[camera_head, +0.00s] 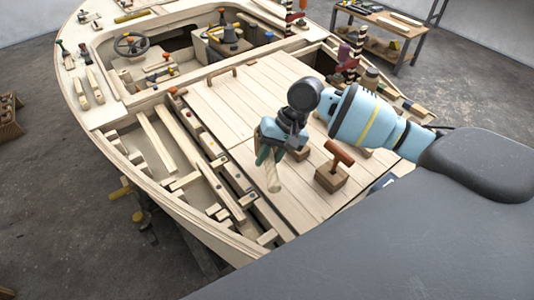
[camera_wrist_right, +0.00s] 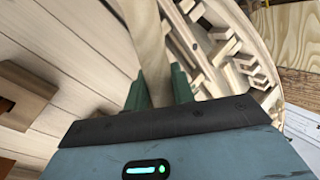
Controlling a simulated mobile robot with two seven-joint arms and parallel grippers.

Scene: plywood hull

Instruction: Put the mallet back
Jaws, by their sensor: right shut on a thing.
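My right gripper (camera_head: 268,156) is above the pale planked deck, its green fingers shut on a pale wooden shaft (camera_head: 273,178). The shaft looks like the mallet's handle and points down below the fingers. In the right wrist view the shaft (camera_wrist_right: 152,45) runs up and away between the two fingers (camera_wrist_right: 157,88). I cannot make out a mallet head. A brown wooden block (camera_head: 331,178) with an orange-red handled tool (camera_head: 340,153) stands on the deck right of the gripper. A brown block (camera_wrist_right: 22,95) with a dark hole shows at left in the wrist view. My left gripper is not in view.
The planked deck (camera_head: 221,103) is mostly clear left of the gripper. Open ribbed framing (camera_head: 190,190) lies along the hull's left side. Another small block (camera_head: 299,153) is partly behind the gripper. A steering wheel (camera_head: 131,44) and a workbench (camera_head: 384,40) are farther back.

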